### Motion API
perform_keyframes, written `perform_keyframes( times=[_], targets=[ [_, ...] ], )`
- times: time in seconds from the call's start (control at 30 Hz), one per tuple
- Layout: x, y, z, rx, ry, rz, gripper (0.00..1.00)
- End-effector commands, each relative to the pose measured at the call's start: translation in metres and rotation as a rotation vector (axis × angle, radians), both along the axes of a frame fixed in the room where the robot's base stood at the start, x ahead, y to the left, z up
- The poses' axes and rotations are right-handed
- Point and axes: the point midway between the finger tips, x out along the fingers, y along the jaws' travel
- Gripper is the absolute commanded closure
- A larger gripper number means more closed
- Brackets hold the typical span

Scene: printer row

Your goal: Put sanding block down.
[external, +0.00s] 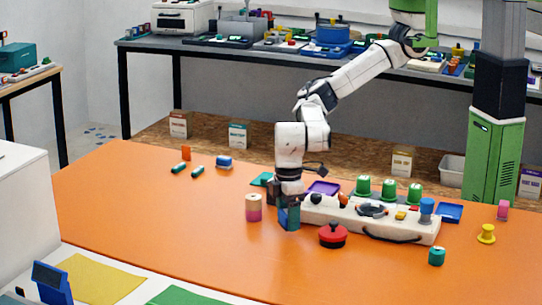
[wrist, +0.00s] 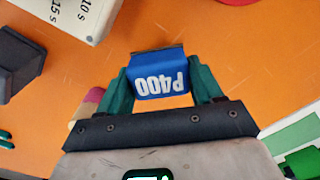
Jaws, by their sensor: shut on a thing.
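The sanding block (wrist: 160,72) is blue with white "P400" lettering and a dark edge. In the wrist view it sits between the two green fingers of my gripper (wrist: 162,90), which is shut on it. In the external view my gripper (external: 289,218) points down at the orange table (external: 190,220), left of the white control panel. The block (external: 294,214) shows there only in part, low at the tabletop. I cannot tell whether its underside touches the table.
A pink-and-cream cylinder (external: 254,207) stands close left of my gripper. The table's front left is clear.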

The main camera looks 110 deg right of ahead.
Motion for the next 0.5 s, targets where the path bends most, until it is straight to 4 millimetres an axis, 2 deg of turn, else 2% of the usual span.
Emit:
perform_keyframes(
  times=[0.1, 0.2, 0.5],
  targets=[
    [-0.001, -0.001, -0.017, -0.003, 0.002, 0.0, 0.64],
    [-0.001, -0.001, -0.024, -0.002, 0.001, 0.001, 0.64],
    [-0.002, 0.0, -0.026, -0.001, 0.003, 0.001, 0.64]
  ],
)
